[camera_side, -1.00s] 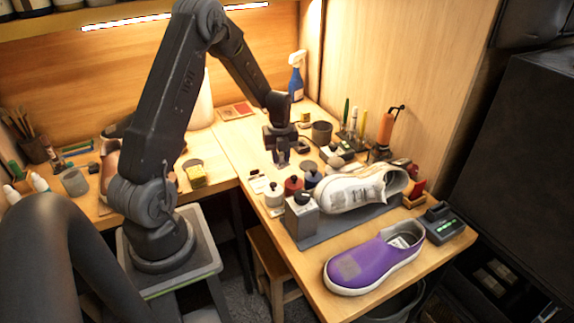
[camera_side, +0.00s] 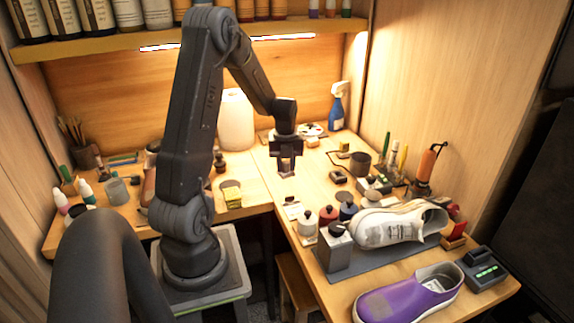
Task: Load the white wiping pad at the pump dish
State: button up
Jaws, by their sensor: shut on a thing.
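My gripper (camera_side: 287,168) is at the middle of the bench, pointing down, its jaws shut on a small pale-tipped thing that the fingers largely hide. I cannot tell clearly that it is the white wiping pad. Below and to its right stand a white-bodied knobbed pot (camera_side: 307,224), a red one (camera_side: 328,216) and a blue one (camera_side: 348,210). A grey box with a black round top (camera_side: 336,252) stands in front of them. I cannot tell for sure which thing is the pump dish.
A white sneaker (camera_side: 392,226) lies on a grey mat right of the pots. A purple shoe (camera_side: 405,302) lies at the front edge.

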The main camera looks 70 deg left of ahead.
jog(key=shift+c, duration=0.8)
jog(key=shift+w+d, duration=0.1)
jog(key=shift+w, duration=0.3)
jog(key=w+d+r, duration=0.2)
jog(key=w+d, duration=0.2)
jog(key=w, duration=0.7)
send_near(373, 195)
jog(key=shift+f, duration=2.6)
jog(key=shift+f, duration=0.9)
notch_tip(373, 195, up, 7)
